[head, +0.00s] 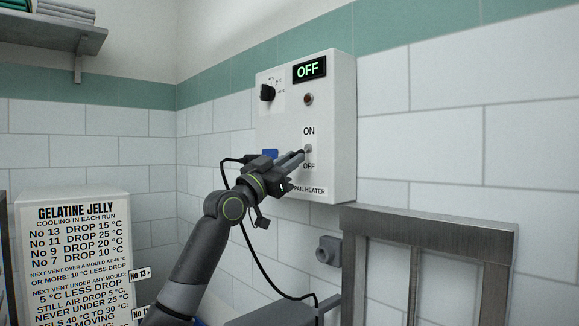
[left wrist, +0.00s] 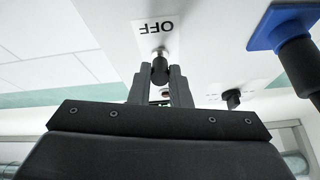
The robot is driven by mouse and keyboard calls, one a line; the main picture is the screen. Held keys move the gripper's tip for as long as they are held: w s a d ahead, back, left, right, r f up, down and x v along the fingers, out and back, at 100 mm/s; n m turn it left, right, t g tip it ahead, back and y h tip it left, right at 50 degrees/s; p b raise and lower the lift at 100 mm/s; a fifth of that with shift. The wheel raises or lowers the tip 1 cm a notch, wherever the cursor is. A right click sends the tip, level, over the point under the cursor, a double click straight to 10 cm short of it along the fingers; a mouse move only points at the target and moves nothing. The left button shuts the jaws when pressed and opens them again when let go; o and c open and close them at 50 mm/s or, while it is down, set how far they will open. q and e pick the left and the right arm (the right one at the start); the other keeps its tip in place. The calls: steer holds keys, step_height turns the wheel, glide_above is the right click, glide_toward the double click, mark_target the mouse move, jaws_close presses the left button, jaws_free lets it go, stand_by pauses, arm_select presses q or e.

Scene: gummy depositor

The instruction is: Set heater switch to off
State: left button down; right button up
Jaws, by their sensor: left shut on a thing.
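The white pail heater box (head: 334,120) is on the tiled wall. Its display (head: 309,69) reads OFF in green, and the round lamp (head: 308,99) below it looks dark. The heater switch (head: 308,149) sits between the ON and OFF labels. My left gripper (head: 301,153) reaches it from the left. In the left wrist view the fingers of my left gripper (left wrist: 161,86) are shut on the dark tip of the switch (left wrist: 160,66), near the OFF label (left wrist: 155,27). The exact tilt of the lever is hard to tell. My right gripper is not in view.
A black dial (head: 267,93) is at the box's upper left. A blue plug (head: 270,153) with a black cable is close beside my gripper; it also shows in the left wrist view (left wrist: 272,27). A metal frame (head: 430,222) stands below right. A gelatine jelly sign (head: 77,260) is lower left.

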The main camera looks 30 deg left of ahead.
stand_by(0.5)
arm_select(q)
steer(key=c, duration=1.3)
jaws_free()
steer(key=shift+c, duration=0.2)
steer(key=shift+f, duration=0.1)
steer(key=b+v, duration=0.9)
steer(key=v, duration=0.8)
steer(key=shift+f+b, duration=0.25)
steer(key=shift+b, duration=0.1)
